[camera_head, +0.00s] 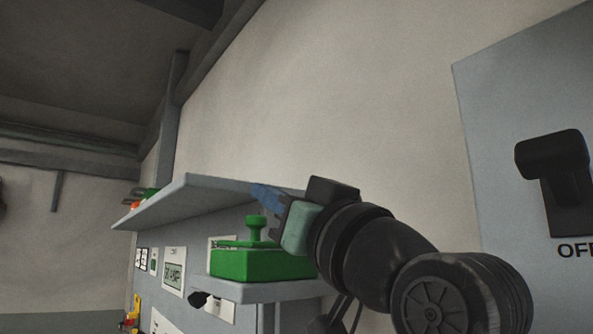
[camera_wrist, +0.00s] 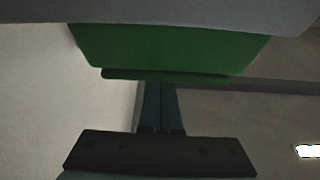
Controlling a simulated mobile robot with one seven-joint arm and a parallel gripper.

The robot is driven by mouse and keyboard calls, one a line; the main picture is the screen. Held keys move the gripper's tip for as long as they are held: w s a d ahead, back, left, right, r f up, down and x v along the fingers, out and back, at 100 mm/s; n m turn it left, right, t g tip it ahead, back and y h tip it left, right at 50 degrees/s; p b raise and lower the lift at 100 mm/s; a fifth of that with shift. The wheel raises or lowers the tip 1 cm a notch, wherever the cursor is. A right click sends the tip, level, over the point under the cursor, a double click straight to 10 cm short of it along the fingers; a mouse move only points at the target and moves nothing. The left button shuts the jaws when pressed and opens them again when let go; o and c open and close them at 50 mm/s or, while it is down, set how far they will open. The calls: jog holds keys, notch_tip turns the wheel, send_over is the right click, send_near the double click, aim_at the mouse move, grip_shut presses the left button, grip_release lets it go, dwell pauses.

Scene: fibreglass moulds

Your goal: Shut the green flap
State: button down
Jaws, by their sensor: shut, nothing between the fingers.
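A green box (camera_head: 262,265) with a round green knob (camera_head: 256,222) on top sits on the small lower shelf in the head view. A thin green plate lies under the knob; I cannot tell whether this is the flap, or whether it is fully down. In the wrist view a wide green panel (camera_wrist: 170,48) with a darker lip hangs below a grey edge, just beyond my fingertips. My gripper (camera_head: 264,195) is shut and empty, at the upper right of the box, near the upper shelf. Its dark fingers (camera_wrist: 158,88) point at the panel's lip; contact is unclear.
A grey upper shelf (camera_head: 190,190) juts out above the box, close to my fingers. The lower shelf (camera_head: 255,291) carries the box. A grey panel with a black OFF switch (camera_head: 555,165) is at the right. Small labelled panels (camera_head: 173,271) are on the left.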

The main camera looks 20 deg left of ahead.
jog(key=shift+f, duration=0.7)
jog(key=shift+a+f+b, duration=0.15)
jog(key=shift+f+b, duration=0.3)
jog(key=shift+f, duration=0.3)
